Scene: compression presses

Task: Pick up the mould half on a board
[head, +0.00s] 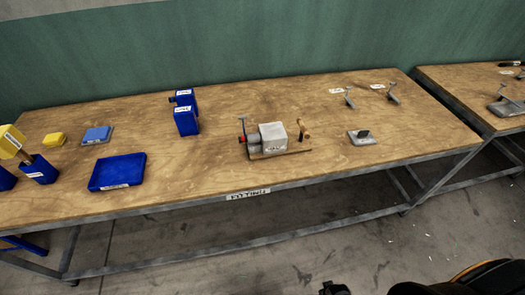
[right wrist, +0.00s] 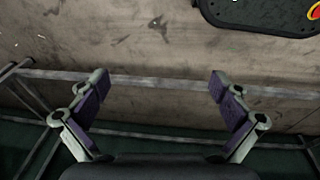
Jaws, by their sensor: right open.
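Several things on the wooden table could be the mould half on a board, and I cannot tell for certain which it is. In the head view, a small grey plate with a dark knob (head: 362,137) lies right of centre. A blue block on a grey plate (head: 97,134) lies at the left. A light grey block on a wooden base (head: 272,137), with a red-tipped part and a handle, stands at the centre. My right gripper (right wrist: 159,86) is open and empty in the right wrist view, above the floor, away from these things. My left gripper is not in view.
The table (head: 230,180) has a blue tray (head: 118,172), blue bins (head: 186,120), a yellow block (head: 54,139) and small grey tools (head: 393,97) at the back right. A second table (head: 460,90) stands at the right. The front right tabletop is mostly clear.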

